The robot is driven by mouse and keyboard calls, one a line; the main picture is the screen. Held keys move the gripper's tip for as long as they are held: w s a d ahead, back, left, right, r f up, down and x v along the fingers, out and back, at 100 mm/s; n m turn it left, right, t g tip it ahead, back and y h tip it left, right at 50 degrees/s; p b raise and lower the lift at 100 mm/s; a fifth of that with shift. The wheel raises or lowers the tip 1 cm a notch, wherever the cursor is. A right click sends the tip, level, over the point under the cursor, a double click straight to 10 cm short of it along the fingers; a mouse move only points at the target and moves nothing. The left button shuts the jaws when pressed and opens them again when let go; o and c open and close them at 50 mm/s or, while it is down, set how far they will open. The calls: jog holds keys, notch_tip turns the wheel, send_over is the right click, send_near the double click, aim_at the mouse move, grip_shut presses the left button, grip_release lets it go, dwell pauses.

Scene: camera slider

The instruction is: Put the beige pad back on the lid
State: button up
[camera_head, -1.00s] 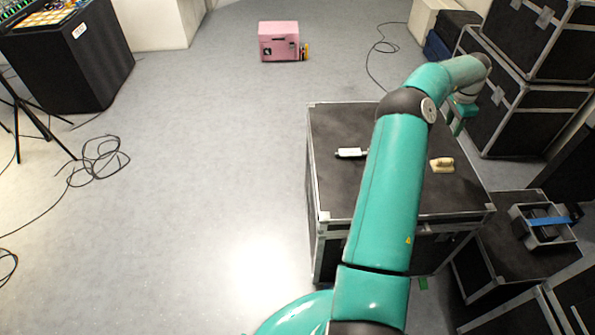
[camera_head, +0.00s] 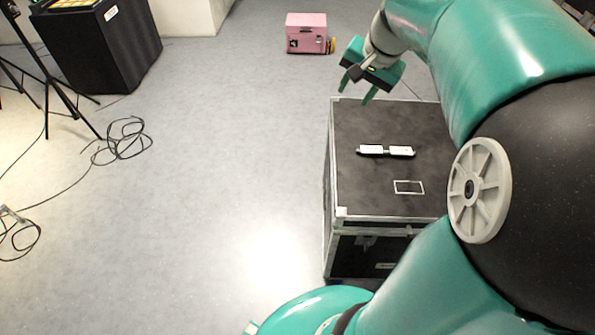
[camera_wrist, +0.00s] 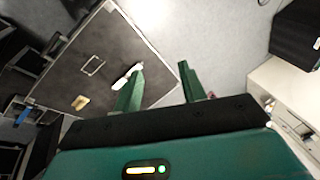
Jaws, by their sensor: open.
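The lid (camera_head: 350,185) is the dark top of a metal-edged case; it also shows in the wrist view (camera_wrist: 75,80). The beige pad (camera_wrist: 80,102) lies flat on the lid in the wrist view, outside a white rectangular outline (camera_wrist: 93,65). In the head view my arm hides the pad, while the outline (camera_head: 408,187) shows. A white slim device (camera_head: 385,150) lies on the lid; in the wrist view my finger partly covers it. My gripper (camera_head: 355,97) is open and empty near the lid's far left corner, apart from the pad. Its spread fingers show in the wrist view (camera_wrist: 160,68).
A pink box (camera_head: 307,33) stands on the floor beyond the case. A black cabinet (camera_head: 105,45), a tripod and loose cables (camera_head: 120,142) are at left. A blue-strapped item (camera_wrist: 22,112) shows at the wrist view's left edge. The floor left of the case is clear.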

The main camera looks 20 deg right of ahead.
jog(key=s+a+f+n, duration=0.1)
jog(key=s+a+n, duration=0.4)
jog(key=a, duration=0.5)
jog(key=s+a+f+n+t, duration=0.1)
jog(key=s+a+n, duration=0.4)
jog(key=s+a, duration=0.4)
jog(key=shift+a+f+h, duration=0.25)
jog(key=shift+a+h, duration=0.15)
jog(key=shift+a, duration=0.05)
jog(key=shift+c, duration=0.5)
jog(key=shift+d, duration=0.15)
